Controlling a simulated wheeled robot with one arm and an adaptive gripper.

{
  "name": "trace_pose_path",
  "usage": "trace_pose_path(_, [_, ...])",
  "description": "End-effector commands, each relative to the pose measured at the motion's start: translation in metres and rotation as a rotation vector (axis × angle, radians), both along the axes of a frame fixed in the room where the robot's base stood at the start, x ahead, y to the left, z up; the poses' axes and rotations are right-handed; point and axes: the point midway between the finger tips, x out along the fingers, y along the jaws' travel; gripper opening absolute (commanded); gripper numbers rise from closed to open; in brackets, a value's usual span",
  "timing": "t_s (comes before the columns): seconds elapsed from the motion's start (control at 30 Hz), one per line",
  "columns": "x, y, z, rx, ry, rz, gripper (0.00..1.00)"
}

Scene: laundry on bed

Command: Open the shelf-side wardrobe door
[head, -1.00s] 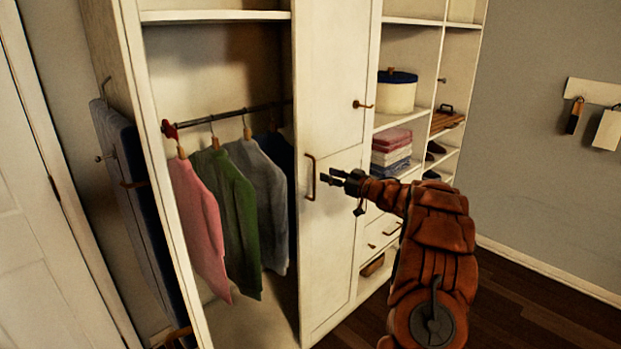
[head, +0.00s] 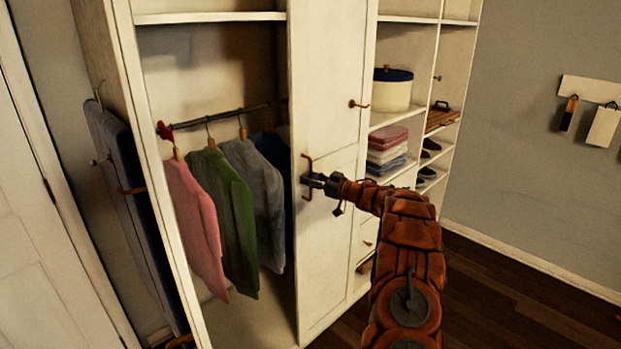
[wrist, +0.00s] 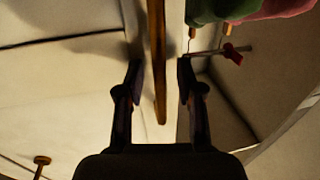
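The shelf-side wardrobe door (head: 328,240) is a white panel between the open hanging bay and the shelves. Its brown bar handle (head: 306,160) stands upright near the door's left edge. It also shows in the wrist view as a long bar (wrist: 157,50). My gripper (head: 311,181) is at the handle in the head view and hides its middle. In the wrist view my open fingers (wrist: 160,72) lie on either side of the bar, with visible gaps on both sides.
Pink, green and grey clothes hang in the open bay (head: 215,205) on the left. A knob (head: 358,104) sits higher on the panel. Shelves to the right hold a blue-lidded box (head: 391,90) and folded cloths (head: 387,150). Dark floor (head: 500,290) is clear at the right.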

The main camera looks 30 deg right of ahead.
Motion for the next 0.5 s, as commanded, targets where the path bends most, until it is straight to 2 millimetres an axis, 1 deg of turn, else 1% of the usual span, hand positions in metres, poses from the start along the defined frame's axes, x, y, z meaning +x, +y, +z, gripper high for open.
trace_pose_path(0.27, [0.0018, 0.0007, -0.0003, 0.0, 0.0, -0.001, 0.37])
trace_pose_path(0.37, [0.0016, 0.0005, -0.0005, 0.0, 0.0, -0.001, 0.29])
trace_pose_path(0.5, [0.0015, 0.0005, -0.0006, 0.0, 0.0, -0.001, 0.14])
